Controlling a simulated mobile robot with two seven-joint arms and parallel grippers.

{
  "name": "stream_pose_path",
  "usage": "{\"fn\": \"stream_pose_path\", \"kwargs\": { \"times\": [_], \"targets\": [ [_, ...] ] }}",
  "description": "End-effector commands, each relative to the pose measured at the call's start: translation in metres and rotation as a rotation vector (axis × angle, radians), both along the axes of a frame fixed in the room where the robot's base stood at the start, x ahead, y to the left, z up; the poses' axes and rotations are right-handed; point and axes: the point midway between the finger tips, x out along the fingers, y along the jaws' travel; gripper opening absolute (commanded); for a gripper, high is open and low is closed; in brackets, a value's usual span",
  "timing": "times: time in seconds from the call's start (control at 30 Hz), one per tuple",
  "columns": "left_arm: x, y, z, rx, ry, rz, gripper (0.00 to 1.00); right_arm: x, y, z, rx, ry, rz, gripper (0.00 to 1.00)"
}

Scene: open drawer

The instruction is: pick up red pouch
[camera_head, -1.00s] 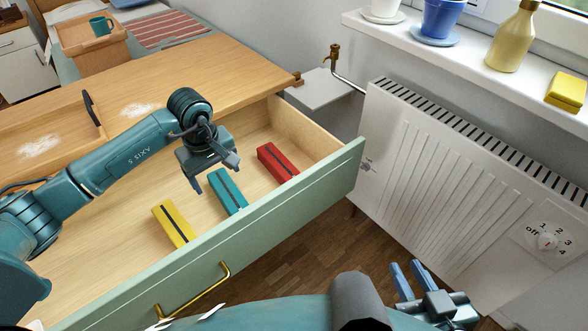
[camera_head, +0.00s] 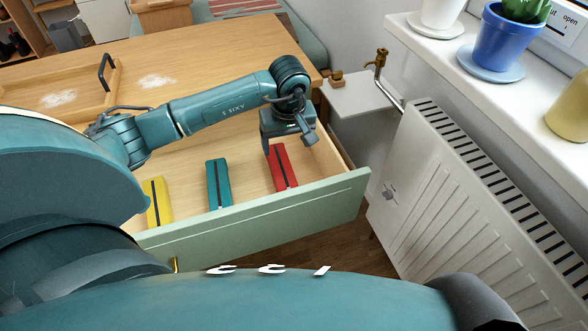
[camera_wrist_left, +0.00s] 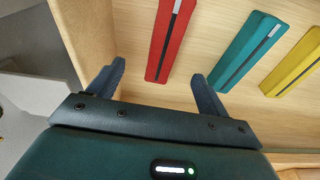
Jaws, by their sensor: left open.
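The red pouch (camera_head: 284,168) lies in the open drawer, a long red block shape with a dark stripe along its top. My left gripper (camera_head: 290,146) is open and hangs over the far end of the red pouch. In the left wrist view the red pouch (camera_wrist_left: 168,40) shows between the two spread fingers (camera_wrist_left: 157,82), with nothing gripped. I cannot tell the remaining height between the fingers and the pouch. My right gripper is out of view.
A teal pouch (camera_head: 217,184) and a yellow pouch (camera_head: 158,201) lie to the left in the drawer. The green drawer front (camera_head: 260,216) and the wooden tabletop (camera_head: 215,60) bound the drawer. A white radiator (camera_head: 470,200) stands at the right.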

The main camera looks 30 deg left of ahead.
Motion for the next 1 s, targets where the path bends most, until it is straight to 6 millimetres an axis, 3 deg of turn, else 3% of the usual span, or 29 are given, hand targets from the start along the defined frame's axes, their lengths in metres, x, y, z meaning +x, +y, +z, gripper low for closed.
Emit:
{"fn": "stream_pose_path", "kwargs": {
  "times": [0.3, 0.57, 0.83, 1.0],
  "targets": [
    [0.004, 0.006, -0.060, -0.002, 0.005, 0.002, 0.78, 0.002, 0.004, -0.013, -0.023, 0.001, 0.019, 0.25],
    [0.007, 0.010, -0.079, 0.000, 0.003, 0.001, 0.78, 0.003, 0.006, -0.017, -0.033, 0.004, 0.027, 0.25],
    [0.008, 0.021, -0.117, -0.002, 0.003, 0.001, 0.78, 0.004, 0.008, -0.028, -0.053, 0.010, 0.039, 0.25],
    [0.010, 0.023, -0.126, -0.001, 0.001, 0.000, 0.78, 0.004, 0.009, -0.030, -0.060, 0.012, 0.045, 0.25]
  ]
}}
